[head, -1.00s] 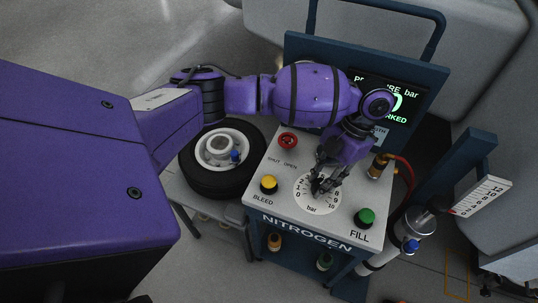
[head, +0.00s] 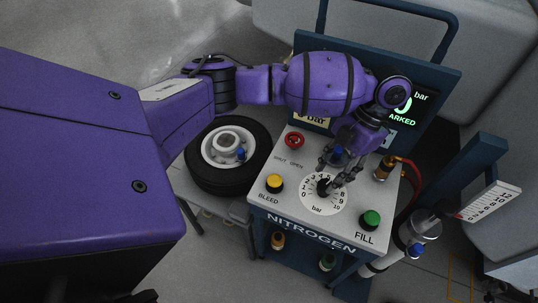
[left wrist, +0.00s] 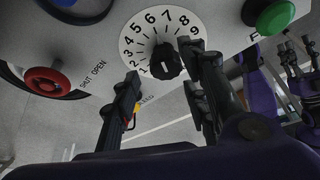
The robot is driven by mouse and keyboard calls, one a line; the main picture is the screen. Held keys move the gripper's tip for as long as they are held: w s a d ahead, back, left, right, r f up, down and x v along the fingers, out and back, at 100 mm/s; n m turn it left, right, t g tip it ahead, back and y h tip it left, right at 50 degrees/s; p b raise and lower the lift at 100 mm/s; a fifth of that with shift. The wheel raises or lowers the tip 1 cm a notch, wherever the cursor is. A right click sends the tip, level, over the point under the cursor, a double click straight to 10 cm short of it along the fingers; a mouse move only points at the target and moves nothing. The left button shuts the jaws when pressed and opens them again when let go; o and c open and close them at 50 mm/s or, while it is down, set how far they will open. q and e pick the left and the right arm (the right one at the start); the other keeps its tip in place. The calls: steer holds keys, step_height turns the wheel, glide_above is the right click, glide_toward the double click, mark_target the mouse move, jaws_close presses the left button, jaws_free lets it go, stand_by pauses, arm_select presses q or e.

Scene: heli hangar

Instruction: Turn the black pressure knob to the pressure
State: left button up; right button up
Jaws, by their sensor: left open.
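The black pressure knob (head: 322,187) sits at the centre of a white round dial (head: 313,204) marked in bar on the grey panel top. In the left wrist view the black knob (left wrist: 166,63) shows clearly, with the dial numbers (left wrist: 150,20) around it. My left gripper (head: 337,173) is open just above the knob. In the left wrist view its fingers (left wrist: 161,68) stand on either side of the knob, apart from each other. I cannot tell whether any finger touches it. The pressure display (head: 408,104) is partly hidden behind my left arm.
The panel also carries a red valve knob (head: 294,140), a yellow BLEED button (head: 274,183), a green FILL button (head: 370,219) and a brass fitting with a red hose (head: 385,169). A wheel (head: 205,176) lies left of the cart. A gauge cylinder (head: 421,226) stands right.

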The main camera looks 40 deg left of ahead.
arm_select(q)
steer(key=a+v, duration=0.1)
steer(key=v, duration=0.8)
steer(key=shift+d+r, duration=0.15)
steer(key=shift+d, duration=0.35)
